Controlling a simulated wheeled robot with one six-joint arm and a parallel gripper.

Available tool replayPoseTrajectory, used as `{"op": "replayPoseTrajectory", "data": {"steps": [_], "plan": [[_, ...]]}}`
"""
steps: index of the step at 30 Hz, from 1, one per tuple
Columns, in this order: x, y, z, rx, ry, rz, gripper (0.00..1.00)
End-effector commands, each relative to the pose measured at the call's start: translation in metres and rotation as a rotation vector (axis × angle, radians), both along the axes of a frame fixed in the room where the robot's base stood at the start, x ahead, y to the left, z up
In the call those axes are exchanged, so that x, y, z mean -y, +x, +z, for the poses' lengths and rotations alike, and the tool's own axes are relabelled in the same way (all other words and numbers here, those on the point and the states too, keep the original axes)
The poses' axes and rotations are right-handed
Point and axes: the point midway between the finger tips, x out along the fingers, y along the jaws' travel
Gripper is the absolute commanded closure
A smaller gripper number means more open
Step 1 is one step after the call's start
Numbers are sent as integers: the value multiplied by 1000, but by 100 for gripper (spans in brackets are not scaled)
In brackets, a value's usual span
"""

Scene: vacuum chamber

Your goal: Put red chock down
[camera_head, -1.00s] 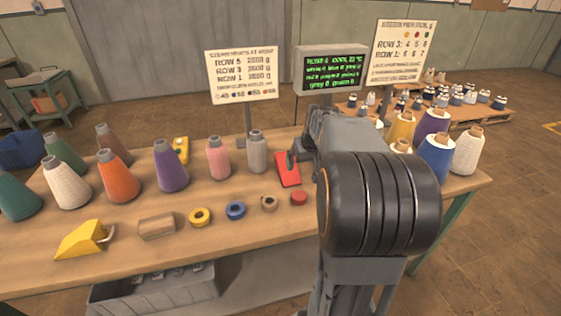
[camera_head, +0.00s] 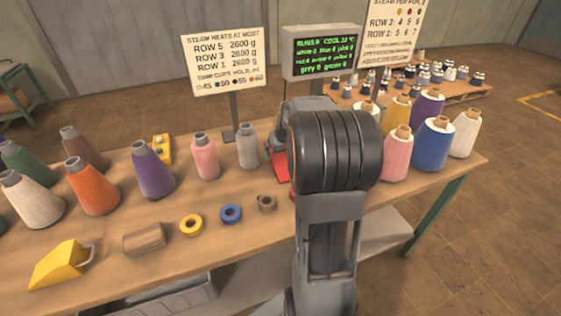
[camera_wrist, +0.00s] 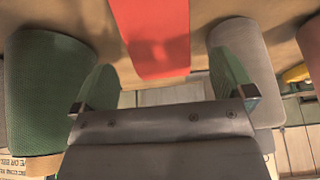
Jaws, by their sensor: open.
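The red chock (camera_head: 281,168) is on the wooden table (camera_head: 115,235), in front of the grey cone (camera_head: 248,147) and partly hidden by my arm. In the wrist view the chock (camera_wrist: 152,38) shows as a flat red slab at the top centre, ahead of and between my fingers. My gripper (camera_wrist: 165,72) is open, its two green-padded fingers apart with a visible gap between each finger and the chock. In the head view my arm hides most of the gripper.
A green cone (camera_wrist: 45,95) and the grey cone (camera_wrist: 243,75) flank the gripper closely in the wrist view. The lit screen (camera_head: 322,53) stands behind the arm. Blue (camera_head: 231,214) and yellow (camera_head: 191,225) rings lie front left. Pink and blue cones stand right.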

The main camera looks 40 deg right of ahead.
Motion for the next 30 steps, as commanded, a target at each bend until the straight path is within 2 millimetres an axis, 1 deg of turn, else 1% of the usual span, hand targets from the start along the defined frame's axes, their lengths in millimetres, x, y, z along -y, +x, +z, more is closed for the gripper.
{"op": "replayPoseTrajectory", "data": {"steps": [5,8,12,16,20,26,30], "plan": [[1,3,-8,0,0,-1,0],[2,6,-18,-2,1,-1,0],[5,13,-37,-3,1,0,0],[6,18,-49,-2,1,0,0],[7,20,-54,0,-1,0,0],[7,20,-54,1,-1,-1,0],[7,20,-54,0,-1,-1,12]]}}
